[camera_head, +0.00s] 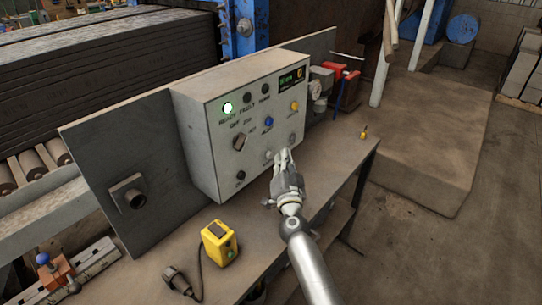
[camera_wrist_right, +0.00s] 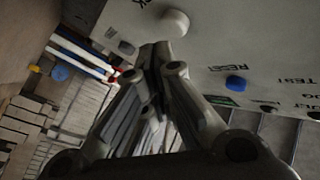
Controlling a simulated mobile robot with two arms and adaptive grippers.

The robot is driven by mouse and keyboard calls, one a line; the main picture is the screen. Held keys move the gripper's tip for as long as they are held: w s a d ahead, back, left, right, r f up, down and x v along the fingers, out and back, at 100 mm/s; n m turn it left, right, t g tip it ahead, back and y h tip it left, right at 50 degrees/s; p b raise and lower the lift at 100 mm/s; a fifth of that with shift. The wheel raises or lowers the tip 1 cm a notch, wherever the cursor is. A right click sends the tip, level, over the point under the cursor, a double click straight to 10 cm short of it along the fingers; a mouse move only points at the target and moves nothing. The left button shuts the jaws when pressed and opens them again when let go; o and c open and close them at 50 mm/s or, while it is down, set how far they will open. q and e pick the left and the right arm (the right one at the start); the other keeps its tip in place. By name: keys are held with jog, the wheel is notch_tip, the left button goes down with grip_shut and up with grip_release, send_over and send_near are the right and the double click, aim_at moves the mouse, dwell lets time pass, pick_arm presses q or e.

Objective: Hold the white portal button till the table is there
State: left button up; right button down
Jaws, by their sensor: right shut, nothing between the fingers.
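The grey control box (camera_head: 205,150) stands on a bench against an upright panel. A white button (camera_wrist_right: 173,22) sits on its face in the right wrist view, just past my fingertips. In the head view, a pale button (camera_head: 268,154) shows low on the face beside the fingers. My right gripper (camera_head: 284,157) is shut and empty, its fingertips close to the lower right of the face. It also shows in the right wrist view (camera_wrist_right: 154,52). I cannot tell whether the fingertips touch the white button. My left gripper is not in view.
The box carries a lit green lamp (camera_head: 227,108), a blue button (camera_head: 268,122), a yellow button (camera_head: 294,105), a knob (camera_head: 239,142) and a small display (camera_head: 291,77). A yellow switch box (camera_head: 219,243) and a plug (camera_head: 178,280) lie on the bench in front.

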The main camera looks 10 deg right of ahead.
jog(key=shift+w+a, duration=0.3)
jog(key=shift+w, duration=0.05)
jog(key=shift+w+a, duration=0.3)
jog(key=shift+w, duration=0.05)
dwell(3.1)
jog(key=shift+s+d, duration=0.1)
jog(key=shift+s, duration=0.05)
jog(key=shift+s+d+p, duration=0.4)
jog(key=shift+s+d, duration=0.1)
jog(key=shift+s, duration=0.1)
jog(key=s+d+p, duration=0.1)
jog(key=s, duration=0.1)
jog(key=s+d+p, duration=0.1)
jog(key=s+d, duration=0.1)
dwell(0.4)
